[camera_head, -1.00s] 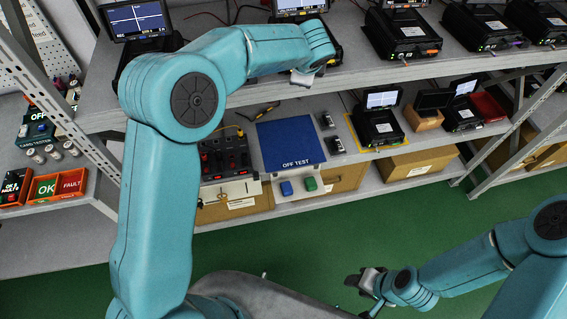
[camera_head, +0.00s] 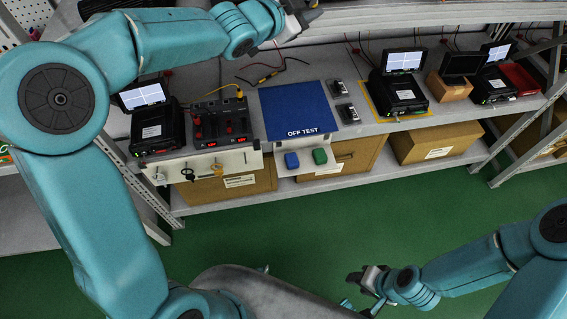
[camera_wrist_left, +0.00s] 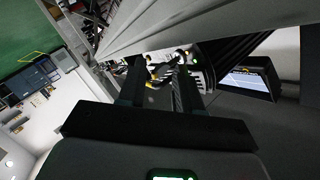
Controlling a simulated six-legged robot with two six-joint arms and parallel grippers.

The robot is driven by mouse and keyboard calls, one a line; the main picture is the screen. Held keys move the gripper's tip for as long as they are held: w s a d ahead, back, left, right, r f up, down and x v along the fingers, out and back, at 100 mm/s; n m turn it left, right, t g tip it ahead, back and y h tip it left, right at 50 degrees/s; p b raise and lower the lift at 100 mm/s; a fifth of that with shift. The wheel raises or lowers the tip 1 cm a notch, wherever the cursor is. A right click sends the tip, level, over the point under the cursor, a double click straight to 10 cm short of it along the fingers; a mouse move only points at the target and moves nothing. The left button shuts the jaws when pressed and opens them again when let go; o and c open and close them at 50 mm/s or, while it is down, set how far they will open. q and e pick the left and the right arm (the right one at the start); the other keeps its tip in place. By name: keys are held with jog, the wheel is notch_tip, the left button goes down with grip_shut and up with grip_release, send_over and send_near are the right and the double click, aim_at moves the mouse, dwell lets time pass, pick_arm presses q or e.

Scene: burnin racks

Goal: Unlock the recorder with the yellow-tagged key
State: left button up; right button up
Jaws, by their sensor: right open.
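Small keys (camera_head: 188,174) hang on the front of a pale panel below the red-switch unit; their tag colours are too small to tell. Black recorders with lit screens stand on the shelf: one at the left (camera_head: 157,128), one on a yellow-outlined spot (camera_head: 398,92), one farther right (camera_head: 491,84). My left gripper (camera_head: 296,18) is at the top edge, by the upper shelf, well above the keys. In the left wrist view its fingers (camera_wrist_left: 158,88) stand apart, with blurred black-and-yellow items seen between them. My right gripper (camera_head: 364,281) is open and empty over the green floor.
A blue OFF TEST mat (camera_head: 300,108) lies mid-shelf, with blue (camera_head: 291,160) and green (camera_head: 320,156) blocks below its front. The red-switch unit (camera_head: 220,122) stands left of it. The upper shelf edge (camera_head: 400,22) overhangs. Cardboard boxes (camera_head: 435,142) fill the lower shelf.

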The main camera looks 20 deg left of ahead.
notch_tip(320, 180, down, 7)
jog(key=b, duration=0.5)
pick_arm(q)
jog(key=shift+s+a+f+n+t+h, duration=0.1)
jog(key=shift+s+a+n+t+h, duration=0.1)
jog(key=shift+s+n+t, duration=0.25)
jog(key=shift+s+a+f+n+t+h, duration=0.1)
jog(key=shift+s+a+n+t+h, duration=0.2)
jog(key=shift+t, duration=0.35)
jog(key=v, duration=1.5)
jog(key=w+d+f+n+g+y+p, duration=0.1)
jog(key=w+d+f+n+g, duration=0.1)
jog(key=f, duration=0.6)
jog(key=w+d+f+n+g+p, duration=0.1)
jog(key=w+f+n+g+p, duration=0.15)
jog(key=f, duration=0.45)
jog(key=s+d+f+n+g+p, duration=0.1)
jog(key=s+d+f+n+g, duration=0.1)
jog(key=f, duration=0.6)
jog(key=s+d+f+n+g+p, duration=0.1)
jog(key=s+d+f+n+g, duration=0.1)
jog(key=f, duration=0.6)
jog(key=shift+s+d+f+g+y, duration=0.4)
jog(key=shift+s+d, duration=0.25)
jog(key=shift+s, duration=0.6)
pick_arm(e)
jog(key=shift+r, duration=2.9)
pick_arm(q)
jog(key=shift+r, duration=0.1)
